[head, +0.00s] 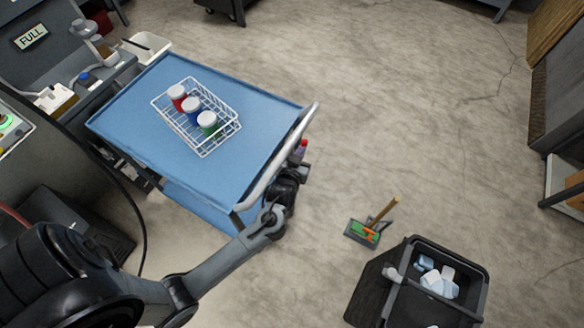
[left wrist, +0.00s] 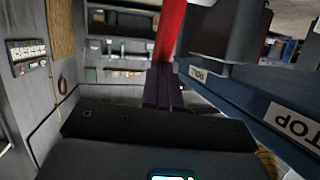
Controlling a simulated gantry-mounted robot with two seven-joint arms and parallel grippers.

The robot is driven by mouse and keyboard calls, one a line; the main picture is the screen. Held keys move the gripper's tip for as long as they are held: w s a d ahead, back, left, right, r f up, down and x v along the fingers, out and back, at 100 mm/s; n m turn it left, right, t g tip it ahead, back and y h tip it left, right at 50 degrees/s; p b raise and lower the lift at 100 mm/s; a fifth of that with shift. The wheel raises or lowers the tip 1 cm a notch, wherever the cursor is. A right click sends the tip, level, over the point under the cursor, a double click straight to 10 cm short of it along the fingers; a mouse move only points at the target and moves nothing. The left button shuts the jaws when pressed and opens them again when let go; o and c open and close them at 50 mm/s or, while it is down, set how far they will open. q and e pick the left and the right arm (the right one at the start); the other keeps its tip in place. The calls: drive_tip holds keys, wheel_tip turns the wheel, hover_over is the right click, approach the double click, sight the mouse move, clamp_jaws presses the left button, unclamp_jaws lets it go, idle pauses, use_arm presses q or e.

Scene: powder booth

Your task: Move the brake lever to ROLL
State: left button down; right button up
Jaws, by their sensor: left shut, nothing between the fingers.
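The blue cart (head: 245,112) stands left of centre, with a pale grey push handle (head: 285,155) along its right end. In the left wrist view a red bar (left wrist: 170,30), apparently the brake lever, comes down from the top to the fingertips. Whether they touch is unclear. A small plate (left wrist: 198,73), seemingly lettered ROLL and upside down, is right of the bar. My right gripper is out of view.
A wire basket (head: 206,143) with red, blue and green jars sits on the cart. A dustpan (head: 362,232) with a wooden-handled brush and a dark bin (head: 470,262) stand at the lower right. A bench (head: 90,90) adjoins the cart's left.

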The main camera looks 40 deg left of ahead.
use_arm(q)
drive_tip(key=p+v, duration=0.2)
drive_tip(key=v, duration=0.8)
drive_tip(key=shift+s, duration=0.35)
drive_tip(key=shift+d+r, duration=0.1)
drive_tip(key=shift+d, duration=0.05)
